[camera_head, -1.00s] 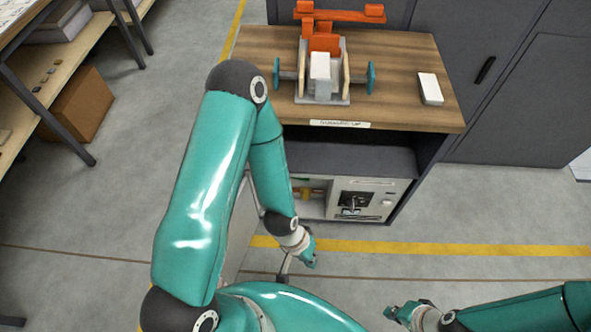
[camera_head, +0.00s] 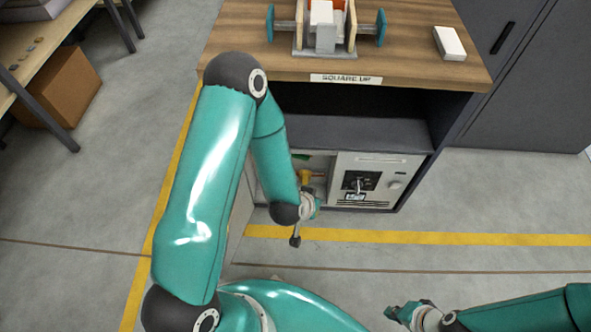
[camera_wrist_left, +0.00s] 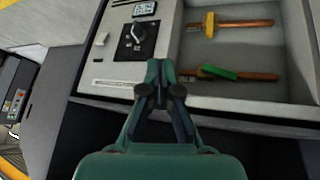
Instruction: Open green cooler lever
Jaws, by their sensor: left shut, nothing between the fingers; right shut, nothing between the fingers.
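The green lever (camera_wrist_left: 219,72) lies along a copper-coloured pipe in an open recess in the left wrist view. In the head view a small bit of the green lever (camera_head: 300,156) shows inside the cabinet. A yellow lever (camera_wrist_left: 210,24) sits on a second pipe; it also shows in the head view (camera_head: 305,176). My left gripper (camera_wrist_left: 164,70) is shut and empty, its tips just left of the green lever's pipe in the wrist view; whether they touch is unclear. In the head view my left gripper (camera_head: 312,207) is partly hidden. My right gripper (camera_head: 393,311) is shut, low and away from the cabinet.
A control panel (camera_head: 367,182) with a dark knob plate and small display adjoins the recess. Above are a dark empty shelf (camera_head: 350,128) and a wooden top (camera_head: 405,60). An open door panel (camera_head: 243,198) stands left. Clear floor (camera_head: 480,205) lies to the right.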

